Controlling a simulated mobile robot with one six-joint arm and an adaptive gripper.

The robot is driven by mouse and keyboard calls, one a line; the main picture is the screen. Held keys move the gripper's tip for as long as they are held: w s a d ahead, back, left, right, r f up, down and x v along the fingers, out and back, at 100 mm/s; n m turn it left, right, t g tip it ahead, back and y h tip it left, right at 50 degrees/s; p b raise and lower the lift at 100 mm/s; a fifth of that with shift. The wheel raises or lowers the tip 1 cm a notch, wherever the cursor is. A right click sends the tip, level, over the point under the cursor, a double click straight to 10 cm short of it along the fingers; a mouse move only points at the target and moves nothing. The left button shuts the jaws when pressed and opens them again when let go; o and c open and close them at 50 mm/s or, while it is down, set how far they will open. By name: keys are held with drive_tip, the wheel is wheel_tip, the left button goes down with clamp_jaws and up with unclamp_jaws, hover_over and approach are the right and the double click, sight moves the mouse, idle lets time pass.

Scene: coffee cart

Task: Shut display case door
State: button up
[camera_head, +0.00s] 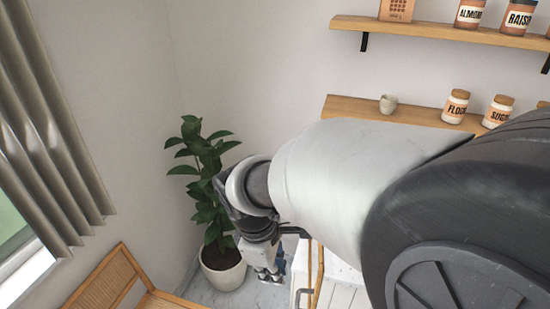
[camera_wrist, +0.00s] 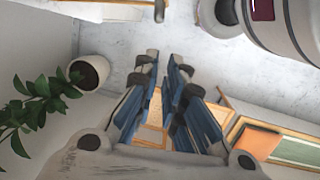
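I cannot make out the display case or its door for certain in either view. In the head view, a white panelled cabinet (camera_head: 342,296) with a wooden edge and a metal handle shows only in part behind my arm. My gripper (camera_head: 268,275) hangs low, just left of that cabinet. In the wrist view, the blue fingers of my gripper (camera_wrist: 164,64) are partly open, with a narrow gap and nothing between them. A tan wooden edge with a small dark piece shows at the top of the wrist view, apart from the fingertips.
A potted plant (camera_head: 208,200) stands in the corner, and also shows in the wrist view (camera_wrist: 88,72). A wooden chair (camera_head: 110,280) is at lower left. My arm blocks the lower right of the head view.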

drive_tip(key=a+f+n, duration=0.1)
drive_tip(key=a+n, duration=0.1)
drive_tip(key=a+f+n+h+p, duration=0.1)
drive_tip(key=a+f, duration=0.1)
drive_tip(key=shift+f+n, duration=0.15)
drive_tip(key=shift+n, duration=0.25)
clamp_jaws()
drive_tip(key=d+f+b, duration=0.2)
drive_tip(key=d+f, duration=0.4)
drive_tip(key=f, duration=0.4)
drive_tip(key=shift+w, duration=0.25)
drive_tip(key=shift+d, duration=0.15)
